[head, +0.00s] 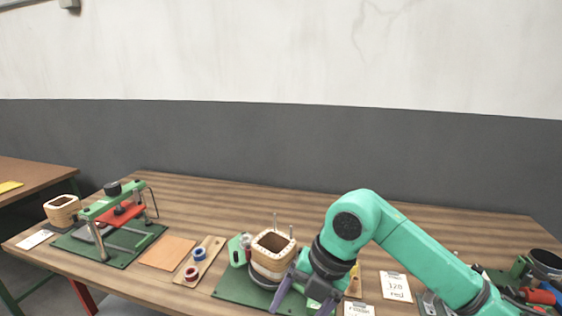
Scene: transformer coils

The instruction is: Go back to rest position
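My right arm comes in from the right and bends down over the front middle of the table (200,190). Its gripper (299,305) has two purple fingers, spread apart, with the tips close to the picture's bottom edge. It is beside the right side of a wound coil (266,262) on a green base plate (232,289). I cannot tell whether a finger touches the coil. Nothing is visibly held between the fingers. My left gripper is not in view.
A green and red press fixture (120,213) and another coil (62,210) stand at the left. An orange pad (168,252), a board with tape rolls (202,262) and a "120 red" card (397,286) lie along the front. Tools (535,295) crowd the right. The table's back strip is clear.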

